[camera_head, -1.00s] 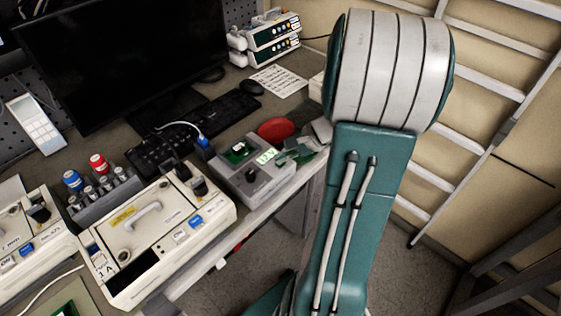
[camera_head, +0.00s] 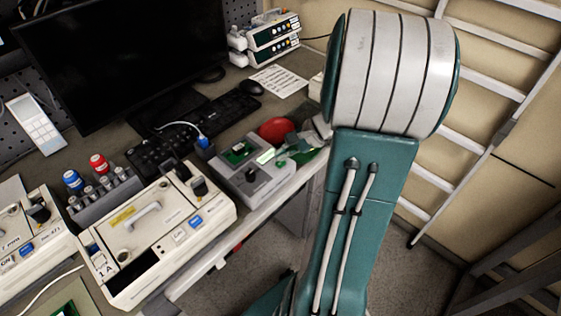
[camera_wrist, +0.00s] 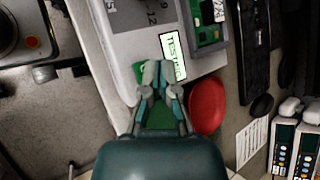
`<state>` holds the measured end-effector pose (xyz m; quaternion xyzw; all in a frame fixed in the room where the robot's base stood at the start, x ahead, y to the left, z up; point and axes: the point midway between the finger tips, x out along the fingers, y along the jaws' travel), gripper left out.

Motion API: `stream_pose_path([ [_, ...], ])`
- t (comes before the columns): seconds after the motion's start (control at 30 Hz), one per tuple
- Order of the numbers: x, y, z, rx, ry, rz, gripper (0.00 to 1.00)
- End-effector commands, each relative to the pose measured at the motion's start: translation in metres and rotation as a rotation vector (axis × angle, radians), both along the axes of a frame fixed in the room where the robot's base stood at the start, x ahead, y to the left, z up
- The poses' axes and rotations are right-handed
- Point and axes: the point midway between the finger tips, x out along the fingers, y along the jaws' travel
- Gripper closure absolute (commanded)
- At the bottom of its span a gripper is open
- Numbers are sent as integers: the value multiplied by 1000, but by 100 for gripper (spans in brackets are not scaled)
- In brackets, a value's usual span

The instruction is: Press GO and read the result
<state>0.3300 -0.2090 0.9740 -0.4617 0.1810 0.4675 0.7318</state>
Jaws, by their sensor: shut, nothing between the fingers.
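The grey tester box (camera_head: 250,182) stands on the bench in the head view, with a dark knob and a green circuit board (camera_head: 237,152) in it. Its lit display (camera_head: 265,156) is too small to read there. In the wrist view the display (camera_wrist: 173,52) shows dark letters that look like "TESTING", partly covered by a fingertip. My gripper (camera_wrist: 157,72) is shut and empty, its fingertips over the box beside the display. A green patch, apparently the GO button (camera_wrist: 138,72), shows beside the fingertips; contact cannot be told. My gripper also shows in the head view (camera_head: 286,157).
A red round object (camera_head: 275,131) lies close beside my gripper. A white pump unit (camera_head: 165,230) stands left of the tester. A keyboard (camera_head: 225,112), mouse and printed sheet (camera_head: 279,82) lie behind. Stacked pumps (camera_head: 272,42) stand at the back.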

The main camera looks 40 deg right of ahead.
Motion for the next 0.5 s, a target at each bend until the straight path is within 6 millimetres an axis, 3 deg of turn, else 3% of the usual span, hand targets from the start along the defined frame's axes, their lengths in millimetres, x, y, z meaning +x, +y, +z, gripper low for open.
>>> stream_pose_path([
  [0.27,0,0,2,-1,0,0,100],
  [0.5,0,-1,22,-5,-3,1,100],
])
